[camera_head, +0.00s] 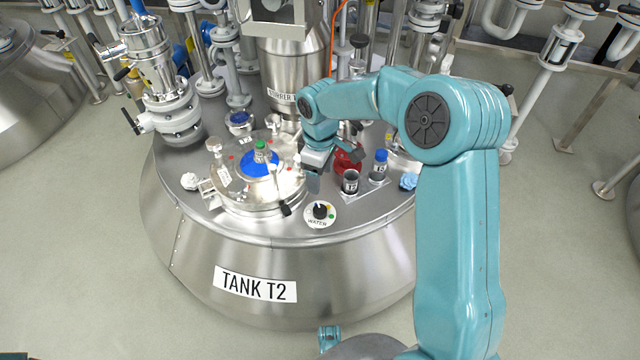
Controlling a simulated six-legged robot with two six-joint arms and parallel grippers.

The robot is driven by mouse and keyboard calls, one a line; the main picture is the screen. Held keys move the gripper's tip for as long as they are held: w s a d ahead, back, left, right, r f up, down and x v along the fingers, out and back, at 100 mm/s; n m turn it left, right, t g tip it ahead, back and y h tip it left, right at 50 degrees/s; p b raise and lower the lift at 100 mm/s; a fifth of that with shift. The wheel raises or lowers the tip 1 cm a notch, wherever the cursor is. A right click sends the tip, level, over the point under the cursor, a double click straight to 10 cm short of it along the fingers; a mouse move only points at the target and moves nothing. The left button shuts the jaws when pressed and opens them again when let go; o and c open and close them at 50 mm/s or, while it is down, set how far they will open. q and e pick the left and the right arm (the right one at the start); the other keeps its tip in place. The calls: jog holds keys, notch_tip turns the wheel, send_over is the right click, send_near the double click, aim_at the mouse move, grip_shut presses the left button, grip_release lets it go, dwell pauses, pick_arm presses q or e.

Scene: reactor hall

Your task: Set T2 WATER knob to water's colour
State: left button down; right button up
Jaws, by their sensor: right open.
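The WATER knob (320,211) is a small black knob on a round white dial plate at the front edge of the tank T2 top. Small coloured dots, yellow-orange and green among them, show on the right of the dial. The knob's pointer is too small to read. My right gripper (335,168) is open, above the tank top, behind and slightly right of the knob. It is apart from the knob. The TANK T2 label (255,284) is on the tank's front wall. My left gripper is not in view.
A round hatch (290,188) with a blue centre and green cap lies left of the knob. A dark cup (350,182), a blue-capped bottle (380,162) and a red object (347,160) stand to the right. Pipes and a metal stirrer housing (292,68) rise behind.

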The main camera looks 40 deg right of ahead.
notch_tip(320, 180, up, 3)
dwell(0.7)
